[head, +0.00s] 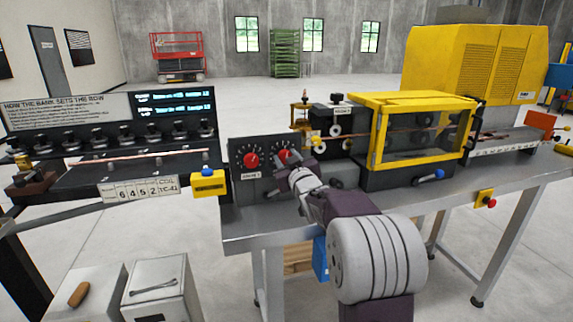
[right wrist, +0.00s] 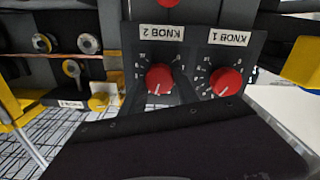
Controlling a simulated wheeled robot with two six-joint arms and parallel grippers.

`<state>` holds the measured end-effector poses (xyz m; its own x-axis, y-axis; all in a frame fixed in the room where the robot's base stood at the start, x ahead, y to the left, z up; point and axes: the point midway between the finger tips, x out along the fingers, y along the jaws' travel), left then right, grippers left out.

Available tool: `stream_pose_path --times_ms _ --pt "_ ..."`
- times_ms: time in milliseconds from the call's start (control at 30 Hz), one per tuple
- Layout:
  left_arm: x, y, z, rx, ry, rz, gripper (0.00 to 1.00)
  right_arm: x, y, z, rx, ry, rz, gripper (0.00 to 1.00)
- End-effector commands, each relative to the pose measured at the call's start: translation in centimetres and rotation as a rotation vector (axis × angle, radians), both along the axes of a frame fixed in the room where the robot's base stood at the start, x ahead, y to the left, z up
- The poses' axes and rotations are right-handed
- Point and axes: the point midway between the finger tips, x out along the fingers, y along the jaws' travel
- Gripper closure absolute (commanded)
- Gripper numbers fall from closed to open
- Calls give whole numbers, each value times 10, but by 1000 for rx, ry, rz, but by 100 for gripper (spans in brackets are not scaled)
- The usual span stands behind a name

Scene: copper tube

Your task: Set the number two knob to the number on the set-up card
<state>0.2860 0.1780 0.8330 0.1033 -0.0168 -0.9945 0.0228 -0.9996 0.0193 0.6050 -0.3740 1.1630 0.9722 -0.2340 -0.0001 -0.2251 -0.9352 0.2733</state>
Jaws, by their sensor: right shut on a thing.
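The number two knob (right wrist: 158,78) is a red dial on a dark panel, labelled KNOB 2, upside down in the right wrist view. Its white pointer points down in that view; the scale numbers are too small to read surely. In the head view my right gripper (head: 287,166) is at this knob (head: 283,156), shut on it and partly covering it. The number one knob (right wrist: 226,81) is beside it, also in the head view (head: 251,160). A white card (head: 138,190) on the left bench reads 6 4 5 2 beside smaller print. My left gripper is out of view.
A yellow-framed guard box (head: 412,100) and small rollers stand right of the knob panel. The grey bench (head: 300,222) has bare surface in front. Two white boxes stand on the floor at lower left.

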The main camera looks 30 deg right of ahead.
Motion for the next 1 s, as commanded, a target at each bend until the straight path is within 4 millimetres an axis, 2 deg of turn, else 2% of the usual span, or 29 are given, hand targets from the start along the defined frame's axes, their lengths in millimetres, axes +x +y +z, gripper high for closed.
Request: stream_pose_path --times_ms 33,400,700,1000 --pt "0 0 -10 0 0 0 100 0 0 -5 -41 9 -1 100" --pt "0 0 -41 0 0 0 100 0 1 -5 -372 88 0 100" --pt "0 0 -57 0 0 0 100 0 1 -4 -572 138 0 100" --pt "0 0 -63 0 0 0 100 1 2 -3 -676 163 1 100"
